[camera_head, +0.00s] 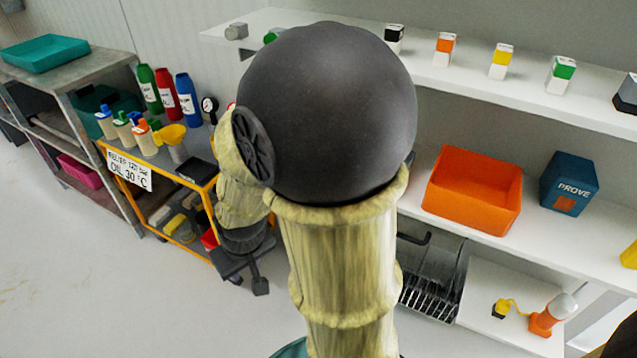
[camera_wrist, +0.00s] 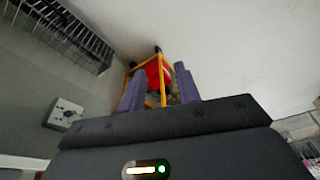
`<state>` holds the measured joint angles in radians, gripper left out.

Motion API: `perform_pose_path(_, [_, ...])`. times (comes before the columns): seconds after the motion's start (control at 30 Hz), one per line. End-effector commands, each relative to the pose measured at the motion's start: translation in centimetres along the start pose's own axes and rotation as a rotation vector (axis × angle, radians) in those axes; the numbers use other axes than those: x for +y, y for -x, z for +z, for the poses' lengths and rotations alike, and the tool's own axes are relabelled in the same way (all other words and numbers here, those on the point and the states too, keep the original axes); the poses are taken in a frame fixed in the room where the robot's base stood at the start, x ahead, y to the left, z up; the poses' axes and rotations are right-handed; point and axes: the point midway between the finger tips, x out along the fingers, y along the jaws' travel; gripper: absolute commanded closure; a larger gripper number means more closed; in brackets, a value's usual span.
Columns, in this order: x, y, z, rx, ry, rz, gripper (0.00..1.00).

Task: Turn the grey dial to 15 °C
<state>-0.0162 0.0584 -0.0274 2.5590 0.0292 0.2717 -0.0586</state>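No dial with a readable temperature scale shows in either view. In the wrist view a pale square plate with a small dark round part (camera_wrist: 65,113) sits at the left; I cannot tell whether it is the grey dial. My gripper (camera_wrist: 159,70) has its two purple fingers apart, with nothing held between them. The orange-framed trolley shows beyond the fingers. In the head view my arm fills the middle and hides much of the bench and shelves behind it. My gripper hangs low, in front of the trolley.
The trolley (camera_head: 133,170) carries bottles, a yellow funnel (camera_head: 170,134) and a sign reading OIL 30 °C. A small gauge (camera_head: 209,105) stands behind. The floor at lower left is clear.

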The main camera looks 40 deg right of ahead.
Motion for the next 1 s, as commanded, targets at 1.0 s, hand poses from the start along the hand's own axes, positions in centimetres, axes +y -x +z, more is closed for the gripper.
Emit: perform_pose_path(1.0, [18.8, -10.9, -3.4, 0.006, 0.874, 0.962, 0.67])
